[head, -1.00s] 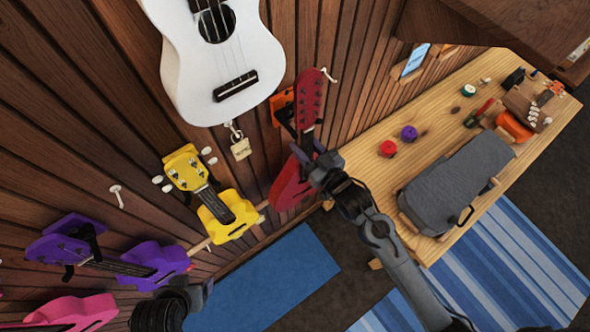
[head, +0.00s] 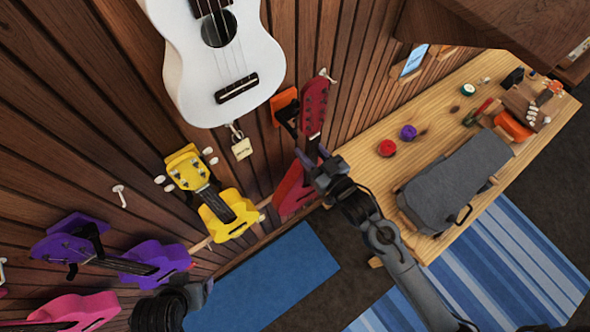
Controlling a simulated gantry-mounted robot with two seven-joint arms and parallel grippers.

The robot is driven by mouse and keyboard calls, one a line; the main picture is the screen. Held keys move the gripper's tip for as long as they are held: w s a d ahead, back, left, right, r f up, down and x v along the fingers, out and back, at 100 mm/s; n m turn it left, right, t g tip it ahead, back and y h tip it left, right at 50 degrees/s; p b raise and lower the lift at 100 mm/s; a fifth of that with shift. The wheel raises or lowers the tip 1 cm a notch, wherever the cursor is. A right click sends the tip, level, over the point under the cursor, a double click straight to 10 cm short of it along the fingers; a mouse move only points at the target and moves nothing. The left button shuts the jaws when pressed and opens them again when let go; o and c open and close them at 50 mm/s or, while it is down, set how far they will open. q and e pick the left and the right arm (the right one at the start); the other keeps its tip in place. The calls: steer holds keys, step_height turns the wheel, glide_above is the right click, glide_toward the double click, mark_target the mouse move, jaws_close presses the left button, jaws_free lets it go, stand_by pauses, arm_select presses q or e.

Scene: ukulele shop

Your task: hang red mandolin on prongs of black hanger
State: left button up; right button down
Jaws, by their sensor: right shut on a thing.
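The red mandolin (head: 294,191) is upright in front of the wooden wall, its red headstock (head: 314,106) at the top. My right gripper (head: 318,168) is shut on it around the neck, just above the body. The black hanger (head: 289,120), on an orange mount (head: 284,104), is on the wall just left of the headstock. Its prongs are small and partly hard to make out. The mandolin's neck is beside the hanger, to its right; I cannot tell whether they touch. My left gripper (head: 204,291) is low at the left, mostly hidden by its own arm.
A white ukulele (head: 222,70) hangs above left, with a padlock tag (head: 241,149) below it. A yellow ukulele (head: 226,214) hangs left of the mandolin; purple (head: 152,262) and pink (head: 78,311) ones are lower left. A workbench (head: 370,169) with a grey case (head: 455,181) stands right.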

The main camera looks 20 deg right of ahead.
steer(key=shift+s+r, duration=0.1)
steer(key=shift+r, duration=0.15)
steer(key=shift+p+v, duration=0.8)
steer(key=shift+v, duration=0.75)
steer(key=shift+p+v, duration=0.55)
steer(key=shift+v, duration=0.75)
steer(key=shift+f, duration=0.15)
steer(key=shift+d, duration=0.15)
